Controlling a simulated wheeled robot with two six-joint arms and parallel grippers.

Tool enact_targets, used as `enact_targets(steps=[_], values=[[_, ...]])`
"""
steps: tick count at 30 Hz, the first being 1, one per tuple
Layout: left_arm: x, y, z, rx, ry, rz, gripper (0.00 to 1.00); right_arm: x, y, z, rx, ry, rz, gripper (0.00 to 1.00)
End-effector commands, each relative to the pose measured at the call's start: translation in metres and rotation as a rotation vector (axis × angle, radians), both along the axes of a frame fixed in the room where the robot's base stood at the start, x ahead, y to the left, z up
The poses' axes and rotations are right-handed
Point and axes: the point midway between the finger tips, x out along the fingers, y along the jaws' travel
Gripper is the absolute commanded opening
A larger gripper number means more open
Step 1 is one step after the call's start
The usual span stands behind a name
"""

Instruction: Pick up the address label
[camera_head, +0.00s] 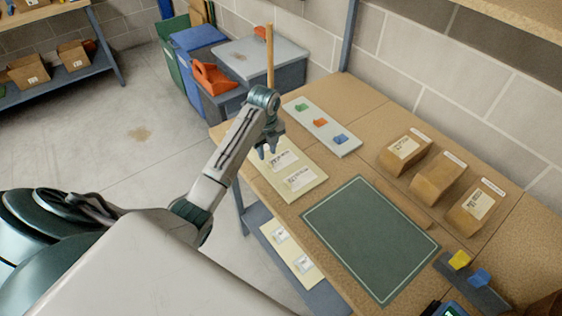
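Two white labels with dark print lie on a cream board on the wooden table: the farther label (284,160) and the nearer label (300,179). The print is too small to read, so I cannot tell which is the address label. My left gripper (267,153) points down over the far left part of the cream board (307,191), beside the farther label. Its two fingertips look apart, with nothing visible between them. I cannot tell how high they are above the board. My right gripper is not in view.
A green mat (370,238) lies right of the labels. A pale strip (335,142) with green, orange and blue clips is behind. Several labelled cartons (437,176) stand at the right. A shelf below holds another cream board (291,253). Bins (195,40) stand beyond the table.

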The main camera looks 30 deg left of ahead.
Motion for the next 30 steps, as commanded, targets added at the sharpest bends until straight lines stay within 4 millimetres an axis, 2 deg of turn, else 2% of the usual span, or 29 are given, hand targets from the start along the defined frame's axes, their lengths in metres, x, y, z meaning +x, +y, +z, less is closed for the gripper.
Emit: enact_targets(steps=[1, 4, 9, 17, 21, 30], values=[[0.000, -0.001, -0.002, -0.001, 0.006, 0.001, 0.29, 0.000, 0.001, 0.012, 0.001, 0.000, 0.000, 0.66], [0.002, -0.002, -0.016, -0.001, 0.006, 0.002, 0.29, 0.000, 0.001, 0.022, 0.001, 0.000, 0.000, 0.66], [0.002, -0.002, -0.037, 0.000, 0.002, 0.001, 0.29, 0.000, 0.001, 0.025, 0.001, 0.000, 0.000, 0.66], [0.002, -0.001, -0.041, 0.000, 0.001, 0.001, 0.29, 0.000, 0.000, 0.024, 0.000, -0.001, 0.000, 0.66], [0.002, -0.001, -0.041, 0.000, 0.001, 0.001, 0.02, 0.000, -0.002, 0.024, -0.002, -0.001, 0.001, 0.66], [0.002, -0.001, -0.041, 0.001, 0.001, 0.001, 0.00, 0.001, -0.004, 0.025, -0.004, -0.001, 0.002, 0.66]])
